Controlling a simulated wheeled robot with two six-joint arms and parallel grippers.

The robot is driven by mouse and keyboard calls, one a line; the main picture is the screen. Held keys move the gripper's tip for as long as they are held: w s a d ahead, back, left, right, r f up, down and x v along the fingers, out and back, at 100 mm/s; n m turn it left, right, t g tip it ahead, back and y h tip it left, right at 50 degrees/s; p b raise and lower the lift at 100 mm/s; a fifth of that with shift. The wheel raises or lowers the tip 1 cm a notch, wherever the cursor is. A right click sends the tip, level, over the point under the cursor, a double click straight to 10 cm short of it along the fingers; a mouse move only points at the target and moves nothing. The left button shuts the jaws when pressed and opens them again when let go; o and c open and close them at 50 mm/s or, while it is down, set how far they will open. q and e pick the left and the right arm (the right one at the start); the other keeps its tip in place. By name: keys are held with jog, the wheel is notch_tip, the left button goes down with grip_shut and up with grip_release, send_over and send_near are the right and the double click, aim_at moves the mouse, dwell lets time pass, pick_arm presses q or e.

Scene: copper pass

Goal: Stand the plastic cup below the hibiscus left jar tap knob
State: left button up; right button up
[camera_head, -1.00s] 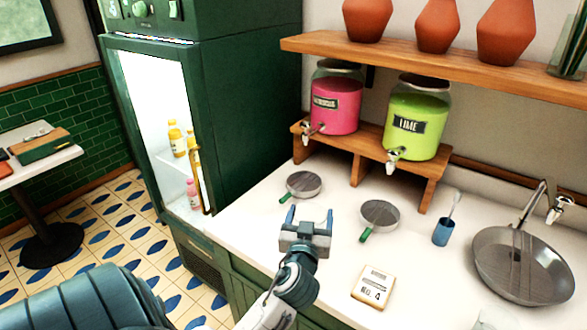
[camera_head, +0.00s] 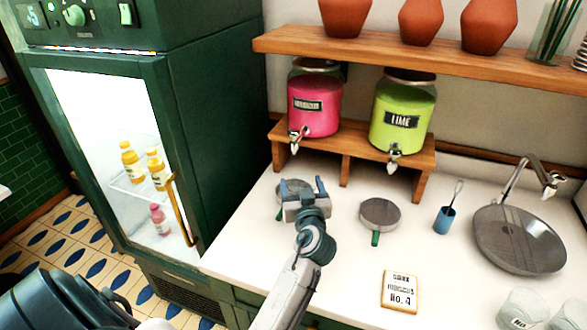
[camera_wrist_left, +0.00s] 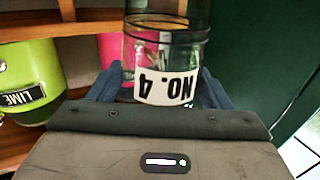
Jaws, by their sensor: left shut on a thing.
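The pink hibiscus jar (camera_head: 314,104) stands at the left of the wooden stand, its tap knob (camera_head: 295,143) at the front. My left gripper (camera_head: 304,187) is over the counter below and in front of that tap. In the left wrist view, it is shut on a clear plastic cup (camera_wrist_left: 166,62) with a "NO. 4" label, which looks upside down in that picture. The cup is hard to make out in the head view. The cup overlaps the pink jar in the wrist view; their gap cannot be judged. My right gripper is not in view.
The lime jar (camera_head: 402,112) stands to the right on the stand (camera_head: 350,147). One strainer (camera_head: 380,213) lies on the counter; another is partly behind my gripper. A blue holder (camera_head: 444,220), pan (camera_head: 520,240), card (camera_head: 400,291) and glasses (camera_head: 523,308) lie right. The fridge (camera_head: 190,110) borders the left.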

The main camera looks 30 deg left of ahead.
pick_arm(q)
jog(key=w+a+f, duration=0.1)
jog(key=w+a, duration=0.1)
jog(key=w, duration=0.1)
jog(key=w+a+f, duration=0.1)
jog(key=w+a, duration=0.2)
jog(key=w+a+f, duration=0.1)
jog(key=w+a, duration=0.2)
jog(key=shift+w+a, duration=0.1)
jog(key=shift+a, duration=0.15)
jog(key=shift+f, duration=0.35)
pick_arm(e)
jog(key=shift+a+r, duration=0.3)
pick_arm(q)
jog(key=shift+f, duration=0.2)
jog(key=o, duration=0.9)
jog(key=shift+r, duration=0.1)
jog(key=shift+o, duration=0.2)
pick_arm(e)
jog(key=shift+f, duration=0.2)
